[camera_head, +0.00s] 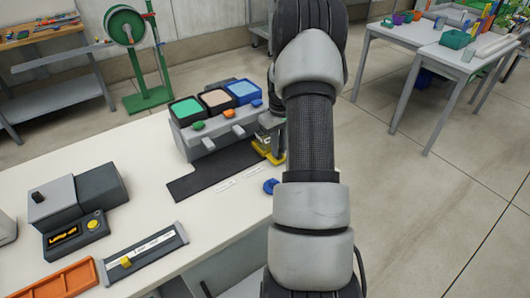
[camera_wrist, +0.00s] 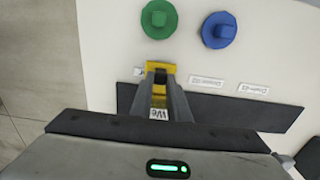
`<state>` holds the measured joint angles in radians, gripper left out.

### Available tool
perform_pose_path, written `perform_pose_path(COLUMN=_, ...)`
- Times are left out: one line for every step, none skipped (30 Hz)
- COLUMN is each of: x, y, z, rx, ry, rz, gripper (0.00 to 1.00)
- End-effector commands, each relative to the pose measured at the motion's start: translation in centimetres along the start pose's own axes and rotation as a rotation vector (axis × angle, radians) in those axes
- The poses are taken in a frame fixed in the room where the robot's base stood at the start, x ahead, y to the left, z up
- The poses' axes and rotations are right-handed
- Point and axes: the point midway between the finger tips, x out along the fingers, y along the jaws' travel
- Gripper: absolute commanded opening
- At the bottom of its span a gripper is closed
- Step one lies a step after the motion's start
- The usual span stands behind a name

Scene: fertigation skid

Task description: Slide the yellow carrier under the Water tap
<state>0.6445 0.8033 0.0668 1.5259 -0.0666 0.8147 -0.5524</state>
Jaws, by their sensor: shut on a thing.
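The yellow carrier (camera_head: 276,158) sits at the right end of the dark track (camera_head: 210,176), beside the dispenser unit, partly hidden by my arm. In the wrist view my gripper (camera_wrist: 160,72) is shut on the yellow carrier (camera_wrist: 156,68), its fingers reaching down to it. The dispenser has a green tap (camera_head: 199,126), an orange tap (camera_head: 201,113) and a blue tap (camera_head: 257,102). Which one is the Water tap I cannot read. A partly covered label (camera_wrist: 159,114) shows between my fingers.
A blue knob (camera_wrist: 217,30) and a green knob (camera_wrist: 158,20) lie on the white bench near the carrier. Small labels (camera_wrist: 206,81) line the track. A grey device (camera_head: 75,195), a slider panel (camera_head: 145,252) and an orange tray (camera_head: 58,285) occupy the left.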

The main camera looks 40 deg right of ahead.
Motion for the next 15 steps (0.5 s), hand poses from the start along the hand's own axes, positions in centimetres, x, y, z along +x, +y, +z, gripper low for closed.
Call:
perform_pose_path(x=-0.1, y=0.6, z=-0.1, rx=0.002, ry=0.001, rz=0.001, gripper=0.00)
perform_pose_path(x=-0.1, y=0.8, z=0.0, rx=0.001, ry=0.001, rz=0.001, gripper=0.00)
perform_pose_path(x=0.0, y=1.1, z=0.0, rx=0.001, ry=0.000, rz=0.000, gripper=0.00)
perform_pose_path(x=0.0, y=1.3, z=0.0, rx=0.001, ry=0.000, rz=0.000, gripper=0.00)
perform_pose_path(x=0.0, y=1.4, z=0.0, rx=0.000, ry=0.000, rz=0.000, gripper=0.00)
perform_pose_path(x=-0.1, y=1.6, z=0.0, rx=0.000, ry=0.001, rz=0.001, gripper=0.00)
perform_pose_path(x=-0.1, y=1.7, z=-0.1, rx=0.000, ry=0.001, rz=0.001, gripper=0.00)
perform_pose_path(x=-0.1, y=1.8, z=-0.1, rx=0.000, ry=0.002, rz=0.001, gripper=0.00)
perform_pose_path(x=-0.1, y=1.9, z=-0.1, rx=0.000, ry=0.002, rz=0.002, gripper=0.00)
perform_pose_path(x=-0.1, y=1.9, z=-0.1, rx=0.000, ry=0.002, rz=0.002, gripper=0.00)
perform_pose_path(x=-0.1, y=2.0, z=-0.1, rx=0.000, ry=0.002, rz=0.003, gripper=0.00)
perform_pose_path(x=-0.1, y=2.0, z=-0.1, rx=0.000, ry=0.003, rz=0.004, gripper=0.00)
perform_pose_path(x=-0.1, y=2.0, z=-0.1, rx=0.000, ry=0.003, rz=0.004, gripper=0.00)
perform_pose_path(x=-0.1, y=2.1, z=-0.1, rx=0.000, ry=0.003, rz=0.005, gripper=0.00)
perform_pose_path(x=-0.1, y=2.1, z=-0.1, rx=0.000, ry=0.003, rz=0.005, gripper=0.00)
